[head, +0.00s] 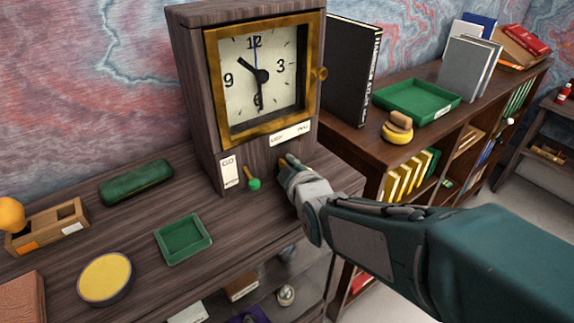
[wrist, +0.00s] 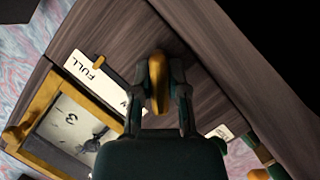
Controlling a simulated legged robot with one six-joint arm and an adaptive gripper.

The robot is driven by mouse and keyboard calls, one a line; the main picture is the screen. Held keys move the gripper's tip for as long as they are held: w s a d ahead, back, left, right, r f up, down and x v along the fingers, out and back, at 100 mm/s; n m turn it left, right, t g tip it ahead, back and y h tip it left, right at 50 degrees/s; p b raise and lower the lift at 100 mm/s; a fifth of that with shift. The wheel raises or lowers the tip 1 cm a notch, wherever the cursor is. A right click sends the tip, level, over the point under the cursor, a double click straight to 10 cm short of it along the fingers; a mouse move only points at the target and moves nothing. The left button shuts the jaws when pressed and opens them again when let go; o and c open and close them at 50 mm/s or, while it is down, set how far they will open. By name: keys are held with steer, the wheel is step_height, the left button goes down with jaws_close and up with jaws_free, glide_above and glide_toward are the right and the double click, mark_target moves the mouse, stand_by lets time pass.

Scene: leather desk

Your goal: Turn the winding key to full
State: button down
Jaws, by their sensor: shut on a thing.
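The wooden clock (head: 190,90) stands on the desk with a brass-framed dial. In the wrist view, the brass winding key (wrist: 157,78) sits on the clock's lower front, between the two fingers of my gripper (wrist: 163,92), which is shut on it. A white scale plate (wrist: 98,74) beside the key reads FULL at one end; the fingers cover part of its other end. In the head view my gripper (head: 287,168) is at the clock's front below the scale plate (head: 290,134), and hides most of the key. I cannot tell how far the key is turned.
A green-knobbed lever (head: 253,181) beside a GO label (head: 230,171) is just left of my gripper. A green tray (head: 184,239), yellow-topped round tin (head: 105,277) and green case (head: 136,182) lie on the desk. A bookshelf (head: 345,150) stands to the right.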

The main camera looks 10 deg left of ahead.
steer(key=shift+d+f, duration=0.1)
steer(key=shift+f, duration=0.15)
steer(key=shift+s+d+m+g, duration=0.1)
steer(key=shift+m+g, duration=0.5)
steer(key=shift+m, duration=0.4)
steer(key=m+g+y, duration=0.1)
steer(key=m, duration=0.1)
steer(key=shift+f+m+g, duration=0.1)
steer(key=shift+m+g, duration=0.3)
steer(key=m+g+y, duration=0.1)
steer(key=m, duration=0.1)
steer(key=shift+m, duration=0.4)
steer(key=m+g+y, duration=0.1)
steer(key=m+y, duration=0.1)
steer(key=m, duration=0.1)
steer(key=shift+g, duration=0.4)
steer(key=m+g+y, duration=0.1)
steer(key=m+y, duration=0.1)
steer(key=m, duration=0.2)
steer(key=shift+m+y, duration=0.3)
steer(key=m+y, duration=0.1)
steer(key=m, duration=0.1)
steer(key=m+y, duration=0.1)
steer(key=m, duration=0.1)
steer(key=shift+s+g, duration=0.1)
steer(key=shift+g, duration=0.2)
steer(key=shift+m, duration=0.4)
